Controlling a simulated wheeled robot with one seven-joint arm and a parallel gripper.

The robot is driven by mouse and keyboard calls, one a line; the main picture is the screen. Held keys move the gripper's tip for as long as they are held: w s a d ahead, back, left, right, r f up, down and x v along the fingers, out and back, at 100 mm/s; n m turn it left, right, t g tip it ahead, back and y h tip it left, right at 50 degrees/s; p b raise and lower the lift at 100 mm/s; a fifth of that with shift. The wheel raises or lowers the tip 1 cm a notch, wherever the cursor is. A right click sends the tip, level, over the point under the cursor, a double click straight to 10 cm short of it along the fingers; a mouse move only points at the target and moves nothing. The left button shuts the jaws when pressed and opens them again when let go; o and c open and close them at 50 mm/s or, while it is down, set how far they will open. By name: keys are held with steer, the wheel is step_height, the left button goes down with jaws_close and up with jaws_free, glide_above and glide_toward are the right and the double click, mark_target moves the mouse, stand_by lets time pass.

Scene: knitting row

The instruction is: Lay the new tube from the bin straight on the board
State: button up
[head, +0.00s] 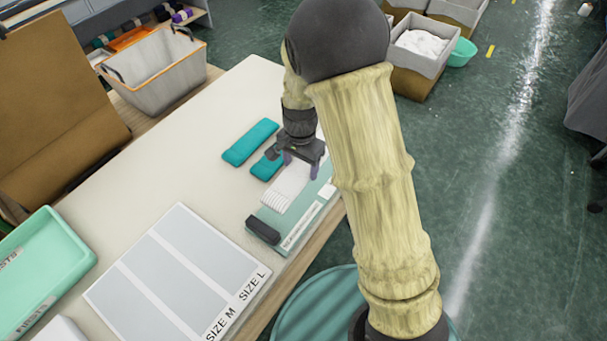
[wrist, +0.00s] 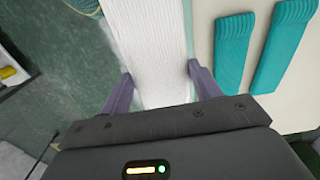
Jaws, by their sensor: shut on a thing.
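A white ribbed knitted tube (head: 288,188) lies over a green board (head: 265,216) near the table's right edge. My gripper (head: 301,165) is shut on its far part, seen from above. In the wrist view my two purple fingers (wrist: 160,82) stand on either side of the white tube (wrist: 150,40). The tube runs roughly along the board in the head view. I cannot tell whether it rests on the board or hangs just above it. A dark block (head: 263,230) sits at the board's near end, beside a white label strip.
Two teal knitted pieces (head: 250,142) lie left of my gripper. A panel with size labels (head: 185,270) lies nearer on the table. A green tray (head: 75,245) is at lower left. A pale bin with an orange rim (head: 165,75) stands beyond the table's left side.

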steer(key=shift+w+a, duration=0.25)
steer(key=shift+w, duration=0.15)
steer(key=shift+s, duration=0.1)
steer(key=shift+f, duration=0.15)
step_height(320, 180, down, 6)
steer(key=shift+p, duration=0.3)
steer(key=shift+f, duration=0.1)
steer(key=shift+f, duration=1.75)
